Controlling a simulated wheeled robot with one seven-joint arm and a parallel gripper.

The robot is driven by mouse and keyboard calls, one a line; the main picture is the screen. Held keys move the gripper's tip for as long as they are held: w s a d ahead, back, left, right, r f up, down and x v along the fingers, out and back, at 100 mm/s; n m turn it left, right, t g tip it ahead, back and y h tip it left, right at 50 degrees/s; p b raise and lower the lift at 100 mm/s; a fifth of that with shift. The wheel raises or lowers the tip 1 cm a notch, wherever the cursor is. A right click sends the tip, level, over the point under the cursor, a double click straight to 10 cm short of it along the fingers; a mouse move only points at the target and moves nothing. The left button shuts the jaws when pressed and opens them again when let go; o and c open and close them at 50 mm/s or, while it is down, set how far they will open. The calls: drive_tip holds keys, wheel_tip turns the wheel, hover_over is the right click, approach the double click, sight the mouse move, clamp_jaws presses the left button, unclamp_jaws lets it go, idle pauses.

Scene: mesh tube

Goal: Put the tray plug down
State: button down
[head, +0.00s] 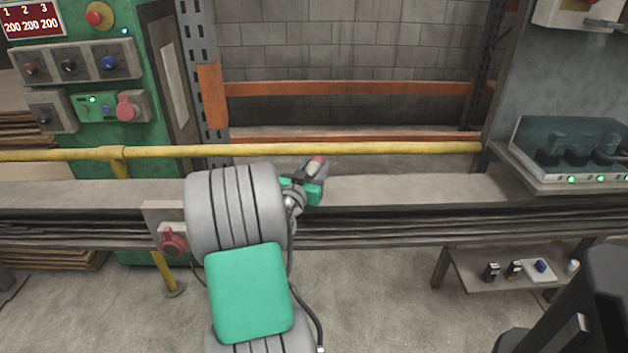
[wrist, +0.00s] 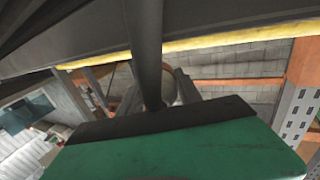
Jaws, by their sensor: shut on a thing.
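My gripper (head: 316,172) is over the long grey ledge, near the yellow rail, in the middle of the head view. It is shut on the tray plug (head: 318,160), a small piece of which a dull reddish end shows between the grey fingers. In the wrist view my gripper (wrist: 160,95) shows a dark bar in front, with a round tan end behind it. Most of the plug is hidden by the fingers. I cannot tell whether it touches the ledge.
A yellow rail (head: 380,149) runs behind the ledge (head: 420,188). A glass-covered box (head: 570,150) with dark plugs and green lights stands at right. A low shelf (head: 500,275) holds several small items, including a blue one on a white tray. The ledge right of my gripper is clear.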

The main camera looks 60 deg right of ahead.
wheel_tip(320, 180, down, 3)
drive_tip(key=shift+f+b, duration=0.1)
drive_tip(key=shift+b, duration=0.3)
drive_tip(key=shift+r, duration=0.2)
drive_tip(key=shift+f, duration=0.1)
drive_tip(key=shift+f+b, duration=0.3)
drive_tip(key=shift+b, duration=0.15)
drive_tip(key=shift+f+b, duration=0.3)
drive_tip(key=shift+b, duration=0.05)
drive_tip(key=c, duration=0.8)
unclamp_jaws()
